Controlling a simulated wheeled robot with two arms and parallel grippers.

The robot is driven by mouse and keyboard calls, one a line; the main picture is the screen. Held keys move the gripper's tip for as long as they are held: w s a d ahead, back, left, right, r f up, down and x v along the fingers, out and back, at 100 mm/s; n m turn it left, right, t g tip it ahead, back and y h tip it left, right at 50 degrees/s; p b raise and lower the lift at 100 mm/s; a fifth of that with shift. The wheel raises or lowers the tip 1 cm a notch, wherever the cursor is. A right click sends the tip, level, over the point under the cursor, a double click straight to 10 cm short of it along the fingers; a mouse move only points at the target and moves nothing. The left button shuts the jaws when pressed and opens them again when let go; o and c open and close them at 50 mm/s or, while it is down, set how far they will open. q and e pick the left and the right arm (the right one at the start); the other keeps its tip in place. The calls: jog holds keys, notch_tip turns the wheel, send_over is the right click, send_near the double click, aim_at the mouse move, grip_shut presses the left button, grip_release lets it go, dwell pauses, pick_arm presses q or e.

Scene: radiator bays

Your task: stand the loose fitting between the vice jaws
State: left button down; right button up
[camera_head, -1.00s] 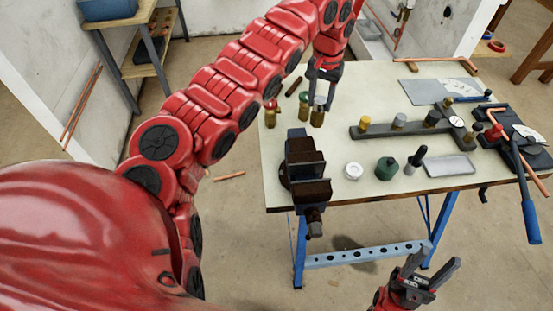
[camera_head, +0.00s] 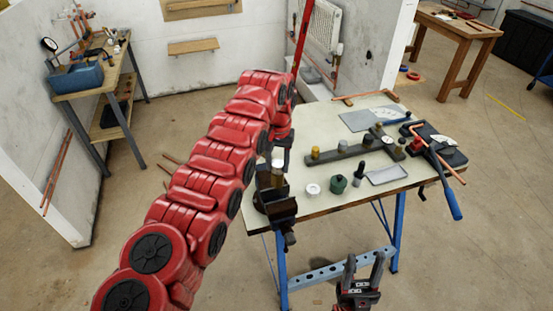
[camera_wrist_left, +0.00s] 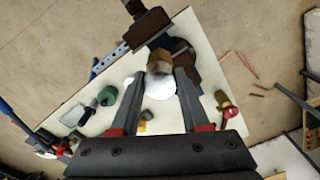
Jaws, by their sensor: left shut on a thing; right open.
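My left gripper (camera_head: 278,152) is shut on the fitting (camera_head: 277,164), a pale-topped brass piece, and holds it over the vice (camera_head: 270,207) at the workbench's near left corner. In the left wrist view the fitting (camera_wrist_left: 160,77) lies between the fingertips, silvery and brass and somewhat blurred. The vice's dark jaw block (camera_wrist_left: 148,26) shows just beyond it. I cannot tell whether the fitting is between the jaws or above them. My right gripper (camera_head: 364,272) is open and empty, in front of the bench.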

aim_at(277, 184)
pick_arm(q)
jog(key=shift+s+f, duration=0.15)
jog(key=shift+f, duration=1.3)
jog(key=shift+f+b, duration=1.65)
jog(key=shift+f, duration=1.35)
jog(key=shift+c, duration=1.5)
grip_release()
